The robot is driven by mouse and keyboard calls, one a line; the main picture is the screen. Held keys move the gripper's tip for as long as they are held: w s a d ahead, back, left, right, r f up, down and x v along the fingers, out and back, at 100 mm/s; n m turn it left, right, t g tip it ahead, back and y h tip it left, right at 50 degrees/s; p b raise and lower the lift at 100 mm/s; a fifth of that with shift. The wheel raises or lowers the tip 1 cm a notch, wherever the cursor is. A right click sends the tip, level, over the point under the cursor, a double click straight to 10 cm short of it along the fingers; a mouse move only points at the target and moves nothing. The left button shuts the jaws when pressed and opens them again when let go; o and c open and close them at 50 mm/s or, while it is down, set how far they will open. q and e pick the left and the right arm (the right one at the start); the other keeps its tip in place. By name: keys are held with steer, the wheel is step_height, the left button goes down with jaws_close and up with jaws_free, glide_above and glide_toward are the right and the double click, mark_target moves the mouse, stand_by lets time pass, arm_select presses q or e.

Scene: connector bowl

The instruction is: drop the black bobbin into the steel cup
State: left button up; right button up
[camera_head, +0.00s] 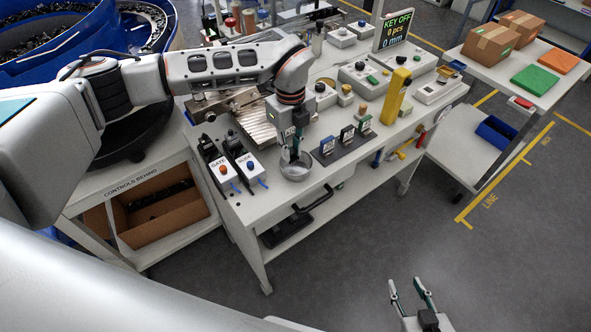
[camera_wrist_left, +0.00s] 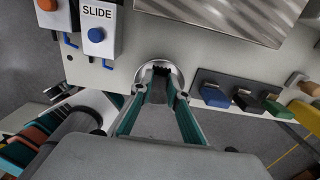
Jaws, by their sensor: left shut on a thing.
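The steel cup (camera_head: 297,173) stands near the front edge of the white workbench, right of the two switch boxes. My left gripper (camera_head: 291,155) points down over the cup, its fingertips at the cup's mouth. In the left wrist view the fingers of the left gripper (camera_wrist_left: 161,90) are shut on the black bobbin (camera_wrist_left: 162,70), of which only a small dark part shows inside the round rim of the steel cup (camera_wrist_left: 180,75). In the head view the bobbin is hidden. My right gripper (camera_head: 406,284) is open and empty over the floor, low in the picture.
The GATE box (camera_head: 222,172) and SLIDE box (camera_head: 250,167) stand left of the cup. A dark rack with blue, black and green blocks (camera_head: 347,137) lies close on its right. A yellow upright part (camera_head: 396,96) stands further right.

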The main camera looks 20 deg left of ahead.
steer(key=shift+d+f, duration=0.1)
steer(key=shift+f, duration=0.1)
arm_select(q)
steer(key=o, duration=0.9)
arm_select(e)
steer(key=shift+s+d+f, duration=0.1)
steer(key=shift+f, duration=0.05)
arm_select(q)
steer(key=shift+r, duration=0.1)
arm_select(e)
steer(key=shift+d, duration=0.1)
arm_select(q)
step_height(320, 180, up, 12)
steer(key=shift+f, duration=0.1)
steer(key=shift+s, duration=0.1)
